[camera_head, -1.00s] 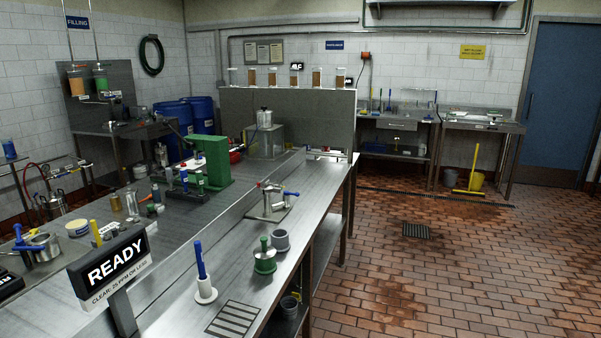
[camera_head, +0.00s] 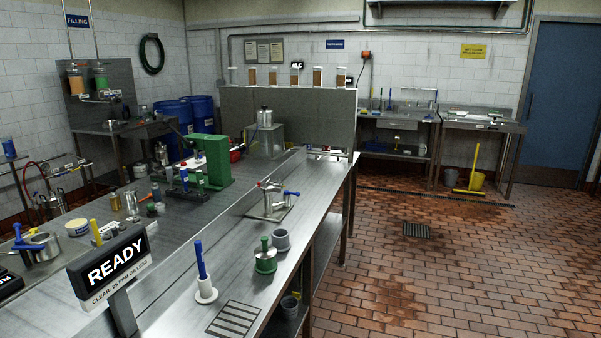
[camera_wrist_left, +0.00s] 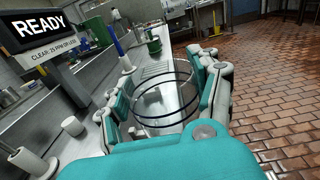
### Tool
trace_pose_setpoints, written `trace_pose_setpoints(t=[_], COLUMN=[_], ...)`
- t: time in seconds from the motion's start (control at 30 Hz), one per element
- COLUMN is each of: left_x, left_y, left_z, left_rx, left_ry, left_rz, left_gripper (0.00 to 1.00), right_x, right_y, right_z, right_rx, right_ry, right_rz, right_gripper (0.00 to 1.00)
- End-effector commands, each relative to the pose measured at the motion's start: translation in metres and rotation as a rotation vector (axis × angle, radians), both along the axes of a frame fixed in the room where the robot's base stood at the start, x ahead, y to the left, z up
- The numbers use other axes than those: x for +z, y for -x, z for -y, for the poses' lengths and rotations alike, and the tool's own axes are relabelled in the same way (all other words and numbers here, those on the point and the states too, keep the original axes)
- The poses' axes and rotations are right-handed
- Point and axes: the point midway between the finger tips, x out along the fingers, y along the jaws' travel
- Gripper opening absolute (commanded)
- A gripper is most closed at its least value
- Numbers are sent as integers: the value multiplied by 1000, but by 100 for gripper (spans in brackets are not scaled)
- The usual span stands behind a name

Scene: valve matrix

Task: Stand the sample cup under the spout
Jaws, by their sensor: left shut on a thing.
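In the left wrist view, my left gripper (camera_wrist_left: 165,100) is shut on the sample cup (camera_wrist_left: 166,118), a clear cup with dark rings around it. The fingers press on its two sides, and the bench top shows through it. Neither gripper shows in the head view. A small metal fitting with a blue lever and a red part (camera_head: 271,199) stands on the right-hand bench; it may carry the spout, but the outlet is too small to tell.
On the near bench (camera_head: 180,317) stand a blue-handled tool in a white base (camera_head: 203,275), a green-based pot (camera_head: 265,256) and a grey cup (camera_head: 281,240). A slotted drain (camera_head: 234,319) lies in front. The READY sign (camera_head: 110,268) rises at the left.

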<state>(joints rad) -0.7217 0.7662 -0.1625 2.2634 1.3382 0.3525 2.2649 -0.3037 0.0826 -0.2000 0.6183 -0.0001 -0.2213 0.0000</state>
Motion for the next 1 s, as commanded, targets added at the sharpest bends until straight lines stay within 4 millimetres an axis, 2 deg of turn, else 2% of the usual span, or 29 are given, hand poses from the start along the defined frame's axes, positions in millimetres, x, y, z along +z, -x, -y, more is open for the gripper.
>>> trace_pose_setpoints(t=[0.17,0.7,0.83,1.0], left_x=[1,20,20,27], left_y=[0,6,12,6], left_z=[1,30,45,45], left_rx=[-37,33,69,213], left_ry=[-4,9,13,15], left_rz=[2,0,-2,0], left_gripper=[36,36,36,36], right_x=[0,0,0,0], right_y=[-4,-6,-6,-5], right_z=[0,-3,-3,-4], right_rx=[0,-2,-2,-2], right_ry=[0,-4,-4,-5], right_rz=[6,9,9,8], right_gripper=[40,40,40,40])
